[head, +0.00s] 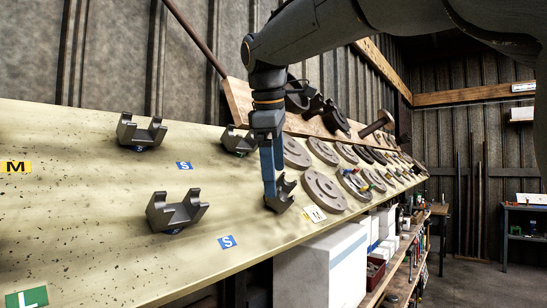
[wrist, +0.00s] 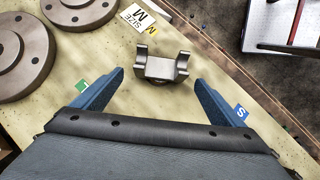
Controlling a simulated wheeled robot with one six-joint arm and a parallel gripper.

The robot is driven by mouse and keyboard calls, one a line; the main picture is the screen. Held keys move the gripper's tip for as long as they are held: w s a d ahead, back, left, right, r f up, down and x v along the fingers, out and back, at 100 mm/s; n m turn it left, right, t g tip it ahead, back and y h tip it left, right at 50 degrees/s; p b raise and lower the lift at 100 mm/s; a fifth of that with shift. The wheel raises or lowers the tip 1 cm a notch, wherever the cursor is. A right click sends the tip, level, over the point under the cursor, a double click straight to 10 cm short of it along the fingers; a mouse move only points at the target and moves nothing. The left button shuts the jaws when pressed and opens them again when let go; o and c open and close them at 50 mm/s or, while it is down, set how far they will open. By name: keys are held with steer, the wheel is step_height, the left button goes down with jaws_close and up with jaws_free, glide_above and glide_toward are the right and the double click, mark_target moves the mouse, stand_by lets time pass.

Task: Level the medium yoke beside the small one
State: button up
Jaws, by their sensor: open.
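A dark grey U-shaped yoke (head: 284,196) sits on the pale board, beside a tag reading SIZE M. It looks tilted in the head view, and one side is partly hidden by my gripper. My gripper (head: 269,190) is open and reaches down right beside it. In the wrist view, this yoke (wrist: 162,68) lies ahead between my open fingers (wrist: 158,78), with no grip visible. Another yoke (head: 178,213) stands to the left, near a blue S tag (head: 227,242). Two more yokes, one at upper left (head: 140,133) and one (head: 236,142) behind my gripper, stand farther back.
Several round flanges (head: 323,190) cover the board to the right; two show at the wrist view's left (wrist: 22,52). The SIZE M tag (wrist: 137,17) lies near the yoke. White boxes (head: 330,268) stand below the board's front edge.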

mark_target(277, 199)
steer(key=shift+p+x, duration=0.4)
steer(key=shift+x, duration=1.8)
steer(key=shift+s, duration=0.1)
steer(key=shift+r, duration=0.1)
steer(key=c, duration=2.2)
steer(key=shift+o, duration=0.2)
steer(key=shift+d+r+p, duration=0.1)
steer(key=shift+r+p, duration=0.05)
steer(key=shift+p, duration=0.7)
steer(key=shift+s+f+m+g+y+p, duration=0.15)
steer(key=shift+m+g+p, duration=0.5)
steer(key=shift+p, duration=0.85)
steer(key=shift+w+f+m+g+y+p, duration=0.15)
steer(key=shift+m+g+p, duration=0.5)
steer(key=shift+p, duration=0.8)
